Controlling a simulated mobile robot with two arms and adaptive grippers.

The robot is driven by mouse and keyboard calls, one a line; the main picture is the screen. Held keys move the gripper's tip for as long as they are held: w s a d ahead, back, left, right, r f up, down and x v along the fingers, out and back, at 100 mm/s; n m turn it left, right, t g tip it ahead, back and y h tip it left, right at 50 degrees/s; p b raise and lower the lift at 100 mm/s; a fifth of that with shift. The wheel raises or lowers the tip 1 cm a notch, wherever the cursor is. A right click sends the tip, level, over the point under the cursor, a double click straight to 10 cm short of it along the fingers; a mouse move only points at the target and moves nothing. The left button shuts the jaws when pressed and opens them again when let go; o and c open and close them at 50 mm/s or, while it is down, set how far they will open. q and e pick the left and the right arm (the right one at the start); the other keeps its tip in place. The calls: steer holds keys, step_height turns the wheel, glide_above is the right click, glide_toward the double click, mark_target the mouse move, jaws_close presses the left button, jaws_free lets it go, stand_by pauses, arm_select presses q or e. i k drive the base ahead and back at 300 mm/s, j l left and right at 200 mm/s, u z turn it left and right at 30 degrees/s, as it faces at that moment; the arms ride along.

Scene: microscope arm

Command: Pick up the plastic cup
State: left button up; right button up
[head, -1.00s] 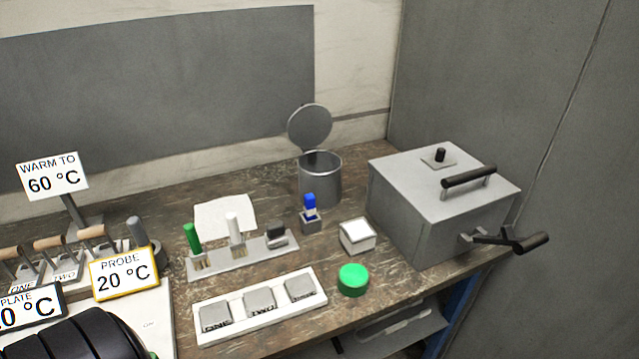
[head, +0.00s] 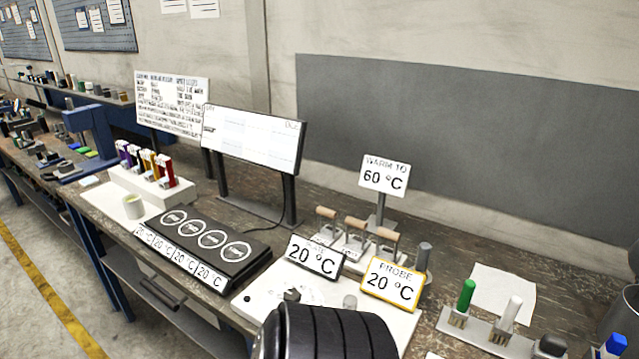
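A small pale, cream-coloured cup (head: 133,206) stands upright at the front of a white rack base (head: 165,192), at the left of the head view. It looks like the plastic cup; its material is hard to tell. Nothing touches it from above. Neither of my grippers shows in the head view, so whether they are open or shut is hidden.
Colourful-topped vials (head: 146,162) stand behind the cup. A black four-ring heater (head: 208,246) is to its right. Temperature signs (head: 390,285) and wooden-handled tools (head: 357,225) stand farther right. A dark ribbed cylinder (head: 335,330) blocks the bottom centre.

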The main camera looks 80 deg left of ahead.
mark_target(133, 205)
steer(key=u, duration=3.9)
steer(key=i+j+u, duration=0.4)
steer(key=i, duration=0.35)
steer(key=i+j+u, duration=0.2)
steer(key=i, duration=0.45)
steer(key=i+j+u, duration=0.25)
steer(key=i, duration=0.4)
steer(key=i+z, duration=0.2)
steer(key=i, duration=0.25)
steer(key=i+j+z, duration=0.15)
steer(key=i, duration=0.3)
steer(key=i+j+z, duration=0.2)
steer(key=i, duration=0.25)
steer(key=i+j+z, duration=0.15)
steer(key=i, duration=0.3)
steer(key=i+z, duration=0.2)
steer(key=z, duration=0.25)
steer(key=i+j+z, duration=0.15)
steer(key=z, duration=0.3)
steer(key=i+j+z, duration=0.15)
steer(key=z, duration=0.25)
steer(key=i+j+z, duration=0.1)
steer(key=z, duration=0.35)
steer(key=j+z, duration=0.45)
steer(key=i+l, duration=0.05)
steer(key=l, duration=0.05)
